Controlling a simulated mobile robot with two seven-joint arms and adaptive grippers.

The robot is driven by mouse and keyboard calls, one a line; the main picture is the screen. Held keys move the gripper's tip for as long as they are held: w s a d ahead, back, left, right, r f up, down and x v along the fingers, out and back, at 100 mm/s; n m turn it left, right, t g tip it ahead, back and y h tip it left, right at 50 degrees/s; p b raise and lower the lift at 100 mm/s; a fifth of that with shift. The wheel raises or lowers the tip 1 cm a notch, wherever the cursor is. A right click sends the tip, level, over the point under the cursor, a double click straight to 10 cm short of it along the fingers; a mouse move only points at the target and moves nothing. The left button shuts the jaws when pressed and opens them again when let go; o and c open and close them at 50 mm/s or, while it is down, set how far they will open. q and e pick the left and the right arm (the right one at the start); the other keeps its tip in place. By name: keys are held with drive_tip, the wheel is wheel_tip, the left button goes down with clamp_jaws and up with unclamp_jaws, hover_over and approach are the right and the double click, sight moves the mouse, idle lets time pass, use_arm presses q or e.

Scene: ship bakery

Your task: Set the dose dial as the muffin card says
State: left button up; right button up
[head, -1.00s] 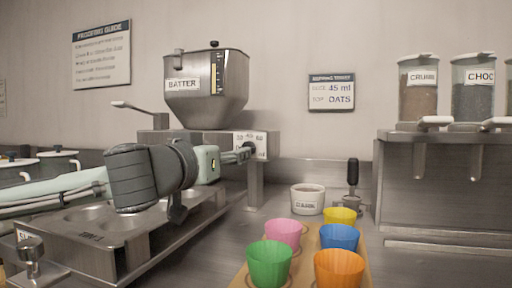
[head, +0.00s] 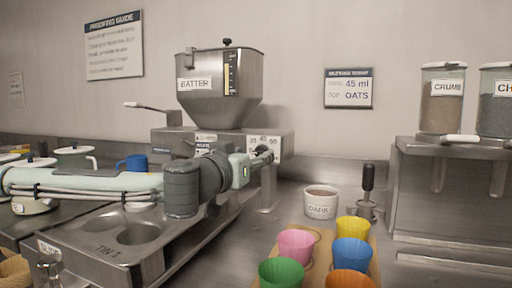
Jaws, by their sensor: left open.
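The muffin card (head: 348,88) hangs on the back wall; it reads 45 ml and top OATS. The BATTER hopper (head: 218,88) stands on a steel dispenser base. A white dial plate (head: 284,143) on the base's front carries dose numbers, with 45 legible near its top. My left gripper (head: 264,155) is open, with its dark fingers in front of the plate. The fingers cover the dose dial, so its pointer and setting are hidden. I cannot tell whether the fingers touch the dial. My right gripper is out of view.
A tin (head: 90,243) with round wells lies under my left arm. A DARK cup (head: 321,203) and a black-handled tool (head: 368,190) stand right of the dispenser. Several coloured muffin cups sit on a wooden board (head: 318,250). A CRUMB jar (head: 441,100) stands on a raised shelf at right.

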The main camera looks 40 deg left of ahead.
sight(261, 152)
use_arm(q)
drive_tip(key=shift+x, duration=1.5)
drive_tip(key=c, duration=1.2)
drive_tip(key=shift+o, duration=0.2)
